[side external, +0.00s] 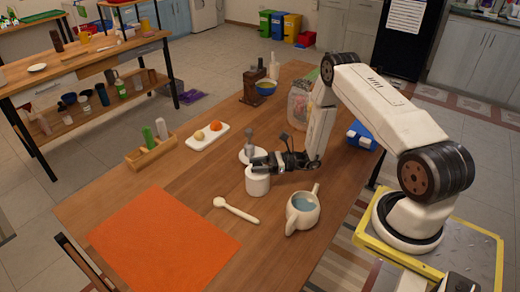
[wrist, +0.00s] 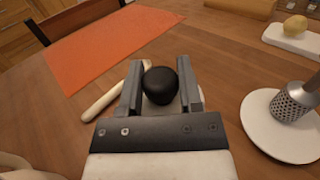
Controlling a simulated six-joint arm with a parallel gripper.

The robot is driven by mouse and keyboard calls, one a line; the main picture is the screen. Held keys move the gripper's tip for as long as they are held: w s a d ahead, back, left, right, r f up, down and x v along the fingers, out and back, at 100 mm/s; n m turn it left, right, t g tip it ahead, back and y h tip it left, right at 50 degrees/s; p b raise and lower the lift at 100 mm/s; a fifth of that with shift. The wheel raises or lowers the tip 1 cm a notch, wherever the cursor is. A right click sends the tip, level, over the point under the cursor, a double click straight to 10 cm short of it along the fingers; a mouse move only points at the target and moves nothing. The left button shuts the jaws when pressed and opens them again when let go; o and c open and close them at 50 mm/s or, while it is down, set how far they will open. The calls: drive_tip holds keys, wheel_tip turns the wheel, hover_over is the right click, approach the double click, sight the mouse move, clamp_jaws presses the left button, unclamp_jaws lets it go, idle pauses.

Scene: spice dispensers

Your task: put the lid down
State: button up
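The lid's round black knob (wrist: 160,85) sits between the two fingers of my gripper (wrist: 161,92) in the wrist view, with both fingers against its sides. A little of a white surface shows beneath the knob; the rest of the lid is hidden by the fingers and the knob. In the side view my gripper (side external: 262,163) is low, at the top of a white canister (side external: 258,184) standing upright on the table. I cannot tell whether the lid touches the canister's rim.
A white tray (side external: 206,137) is further back. The wood near the spoon is bare.

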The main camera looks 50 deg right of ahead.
clamp_jaws()
drive_tip(key=shift+r, duration=0.15)
drive_tip(key=shift+r, duration=0.8)
drive_tip(key=s+a+r, duration=0.2)
drive_tip(key=s+r, duration=0.9)
drive_tip(key=s, duration=0.2)
drive_tip(key=shift+s+a, duration=0.3)
drive_tip(key=shift+s, duration=0.05)
drive_tip(key=shift+r, duration=0.1)
